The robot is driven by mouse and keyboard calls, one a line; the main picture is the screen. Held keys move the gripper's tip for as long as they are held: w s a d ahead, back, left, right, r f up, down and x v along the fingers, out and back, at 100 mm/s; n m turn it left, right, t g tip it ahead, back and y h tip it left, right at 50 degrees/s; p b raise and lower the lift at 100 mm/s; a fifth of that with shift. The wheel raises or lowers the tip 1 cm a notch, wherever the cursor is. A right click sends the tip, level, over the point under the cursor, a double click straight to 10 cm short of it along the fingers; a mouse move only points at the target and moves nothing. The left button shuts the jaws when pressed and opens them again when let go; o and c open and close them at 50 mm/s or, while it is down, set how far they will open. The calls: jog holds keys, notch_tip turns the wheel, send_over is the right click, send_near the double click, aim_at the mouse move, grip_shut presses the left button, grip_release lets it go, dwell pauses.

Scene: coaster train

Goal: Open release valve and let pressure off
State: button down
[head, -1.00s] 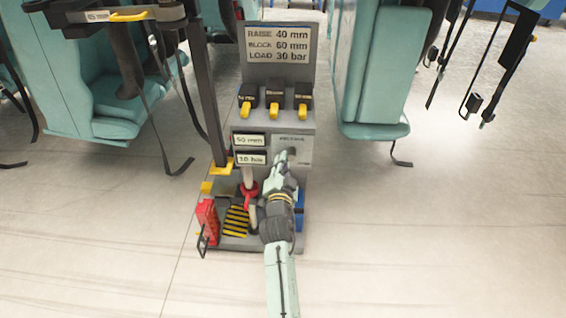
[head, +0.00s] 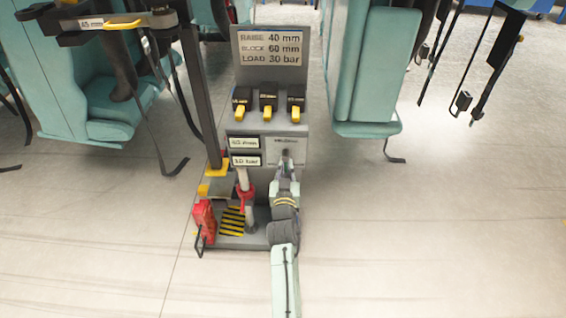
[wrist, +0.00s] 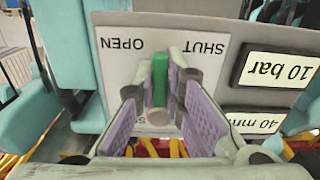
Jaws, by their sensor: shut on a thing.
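The release valve's green handle (wrist: 159,78) stands between the two pads of my gripper (wrist: 155,105) in the wrist view, which shows the panel upside down. My gripper is shut on the handle. The white valve plate (wrist: 112,72) bears the words OPEN and SHUT, with the handle between them in the picture. In the head view my gripper (head: 287,163) is at the valve plate (head: 288,142) on the grey stand; the handle is largely hidden there. A pressure display (wrist: 278,69) reads 10 bar. The display beside it (wrist: 255,122) seems to read 40 mm.
The stand's sign (head: 270,47) reads raise 40 mm, block 60 mm, load 30 bar. A red-collared pump lever (head: 246,192) and a red block (head: 204,220) are left of my arm. Teal seats (head: 365,80) flank the stand; floor at right is clear.

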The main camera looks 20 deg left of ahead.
jog(key=shift+w+d+r+n+p, duration=0.15)
jog(key=shift+d+r+n+p, duration=0.2)
jog(key=shift+n+p, duration=0.95)
jog(key=shift+w+d+r+n+p, duration=0.1)
jog(key=shift+d+n+p, duration=0.3)
jog(key=shift+n+p, duration=0.9)
jog(key=shift+w+d+r+n+p, duration=0.15)
jog(key=shift+d+r+n+p, duration=0.2)
jog(key=shift+n+p, duration=0.95)
jog(key=shift+f+n, duration=0.1)
jog(key=shift+n, duration=0.3)
jog(key=c, duration=1.7)
grip_release()
jog(key=shift+f, duration=0.1)
jog(key=shift+o, duration=0.2)
jog(key=v, duration=0.7)
jog(key=shift+s, duration=0.3)
jog(key=shift+d, duration=0.15)
